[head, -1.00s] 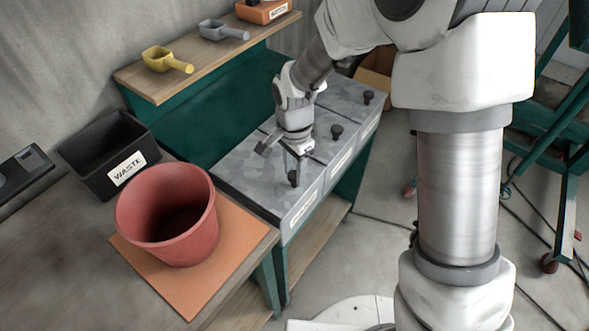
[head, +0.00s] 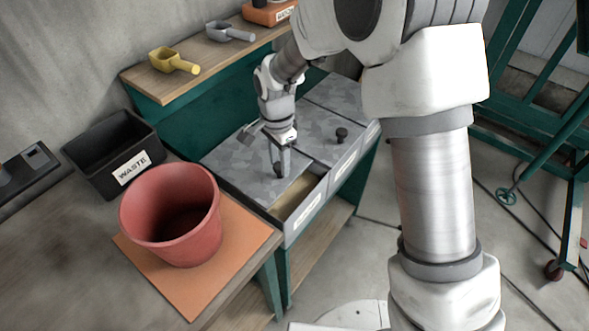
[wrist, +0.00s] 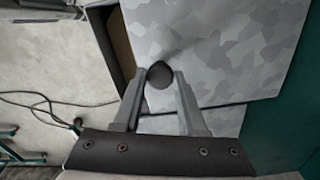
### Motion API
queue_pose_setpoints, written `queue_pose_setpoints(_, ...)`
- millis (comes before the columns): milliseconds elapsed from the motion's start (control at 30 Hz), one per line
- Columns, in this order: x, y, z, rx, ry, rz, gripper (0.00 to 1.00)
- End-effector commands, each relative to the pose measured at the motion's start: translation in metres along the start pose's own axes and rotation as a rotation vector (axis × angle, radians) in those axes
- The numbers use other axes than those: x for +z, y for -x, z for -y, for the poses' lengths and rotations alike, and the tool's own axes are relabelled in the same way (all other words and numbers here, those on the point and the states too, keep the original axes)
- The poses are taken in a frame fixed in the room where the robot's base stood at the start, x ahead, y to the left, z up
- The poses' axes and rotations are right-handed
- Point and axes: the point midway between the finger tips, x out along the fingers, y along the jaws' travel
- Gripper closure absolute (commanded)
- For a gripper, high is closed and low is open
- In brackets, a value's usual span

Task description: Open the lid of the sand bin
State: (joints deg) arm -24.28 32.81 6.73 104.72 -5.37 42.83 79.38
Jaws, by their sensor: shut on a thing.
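The sand bin (head: 287,236) is the nearest of the grey bins in the row, with a white label on its front that is too small to read. Its flat grey mottled lid (head: 235,163) is shifted back toward the wall. A strip of opening (head: 302,203) shows along the front, with tan material or inner wall inside. My gripper (head: 279,172) is shut on the lid's dark round knob (wrist: 159,75). In the wrist view the knob sits between the two fingertips, the lid (wrist: 225,45) lies beyond, and the opening (wrist: 119,48) is a brown strip.
Neighbouring bins carry lids with dark knobs (head: 341,134). A shelf (head: 210,65) with a yellow scoop (head: 174,61) and a grey scoop (head: 229,31) is above and behind. A red bucket (head: 172,215) on an orange mat (head: 243,238) and a black waste box (head: 110,150) stand left.

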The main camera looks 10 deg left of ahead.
Motion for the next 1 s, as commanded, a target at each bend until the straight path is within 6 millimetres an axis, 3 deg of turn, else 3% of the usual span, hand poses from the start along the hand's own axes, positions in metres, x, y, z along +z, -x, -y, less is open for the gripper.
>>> queue_pose_setpoints(200,0.016,0.001,0.056,-0.004,0.003,0.000,1.00)
queue_pose_setpoints(500,0.031,0.001,0.115,-0.003,0.003,0.000,1.00)
queue_pose_setpoints(733,0.039,0.001,0.145,-0.004,0.001,-0.001,1.00)
queue_pose_setpoints(1000,0.044,0.001,0.163,-0.002,0.001,0.000,1.00)
